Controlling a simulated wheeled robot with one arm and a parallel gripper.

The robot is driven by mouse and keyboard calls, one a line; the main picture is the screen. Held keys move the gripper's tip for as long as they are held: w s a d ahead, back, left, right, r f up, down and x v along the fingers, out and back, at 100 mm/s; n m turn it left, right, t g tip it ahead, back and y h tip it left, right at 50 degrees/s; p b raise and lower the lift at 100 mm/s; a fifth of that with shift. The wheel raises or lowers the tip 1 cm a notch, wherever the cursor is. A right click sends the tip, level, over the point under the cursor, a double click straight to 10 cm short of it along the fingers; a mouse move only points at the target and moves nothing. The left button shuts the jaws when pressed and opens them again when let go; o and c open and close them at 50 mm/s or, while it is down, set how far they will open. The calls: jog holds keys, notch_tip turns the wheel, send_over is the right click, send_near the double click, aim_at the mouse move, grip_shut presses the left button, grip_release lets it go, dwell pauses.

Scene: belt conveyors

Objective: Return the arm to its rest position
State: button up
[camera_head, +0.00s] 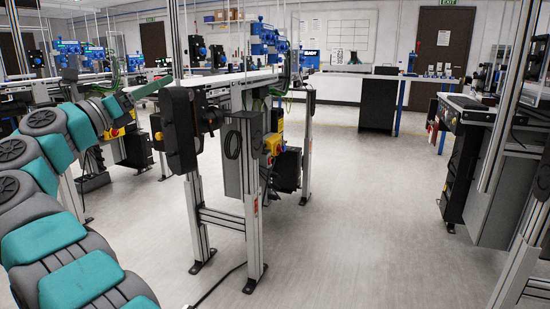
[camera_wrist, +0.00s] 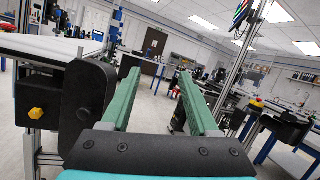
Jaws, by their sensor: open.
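My gripper (camera_wrist: 158,76) shows in the wrist view as two long green fingers set wide apart, with nothing between them. It is open and empty. In the head view my arm (camera_head: 60,195), with teal and grey links, rises from the lower left and bends toward the near conveyor's left side. In the wrist view the dark end housing of a conveyor (camera_wrist: 88,105) stands just left of the left finger; I cannot tell the exact gap.
The near conveyor (camera_head: 225,80) stands on metal legs in the middle of the head view, a grey box (camera_head: 243,150) mounted below. Another machine frame (camera_head: 490,150) stands at the right. Open grey floor (camera_head: 370,210) lies between them. A white counter (camera_head: 340,97) is at the back.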

jog(key=w+d+r+n+t+y, duration=0.15)
jog(key=w+r+n+y, duration=0.25)
jog(key=n+y, duration=0.65)
jog(key=w+r+n+t+y, duration=0.35)
jog(key=n+y, duration=0.35)
jog(key=n, duration=0.7)
jog(key=s+d+f+n+g, duration=0.3)
jog(key=d+f+n+g, duration=0.15)
jog(key=f, duration=0.45)
jog(key=s+d+f+n+g, duration=0.3)
jog(key=d+f+n+g, duration=0.15)
jog(key=f, duration=0.45)
jog(key=s+d+f+n+g, duration=0.3)
jog(key=d+f+n, duration=0.15)
jog(key=f, duration=0.45)
jog(key=s+d+f+n+g+h, duration=0.1)
jog(key=s+d+f+g+h, duration=0.4)
jog(key=s+d+f, duration=1.15)
jog(key=s+d+f+g, duration=0.2)
jog(key=s+d, duration=0.1)
jog(key=s, duration=0.5)
jog(key=s+d+f+g, duration=0.3)
jog(key=s, duration=0.5)
jog(key=s+d+f+n+g, duration=0.1)
jog(key=s+d+f+g, duration=0.1)
jog(key=s, duration=0.6)
jog(key=shift+d+f+g, duration=0.3)
jog(key=shift+d+f, duration=0.3)
jog(key=shift+f, duration=0.05)
jog(key=shift+h, duration=0.25)
